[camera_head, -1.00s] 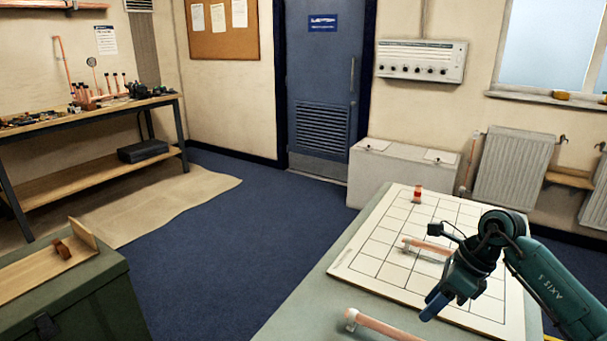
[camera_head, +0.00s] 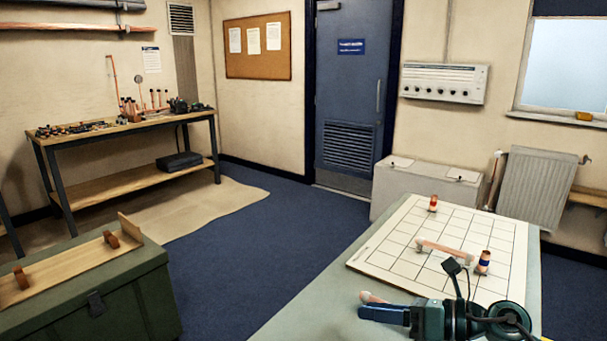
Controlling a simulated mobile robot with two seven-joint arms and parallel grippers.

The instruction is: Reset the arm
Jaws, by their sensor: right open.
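My right gripper (camera_head: 372,313) is low over the front of the grey-green table (camera_head: 315,300), its blue fingers pointing left. It is open and appears empty. A copper piece (camera_head: 374,298) lies just behind the fingers; most of it is hidden by them. On the white gridded board (camera_head: 400,235) lie a short copper pipe (camera_head: 446,250), a small copper fitting with a red band (camera_head: 433,204) and an upright copper fitting with a dark blue band (camera_head: 483,262). The gripper is apart from these. My left gripper is not in view.
A green chest (camera_head: 140,290) at the left holds a wooden rack (camera_head: 60,272). A workbench (camera_head: 120,128) with copper parts stands against the back-left wall. A white box (camera_head: 405,190) and a radiator (camera_head: 537,190) are behind the table. Blue floor (camera_head: 225,265) lies clear between chest and table.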

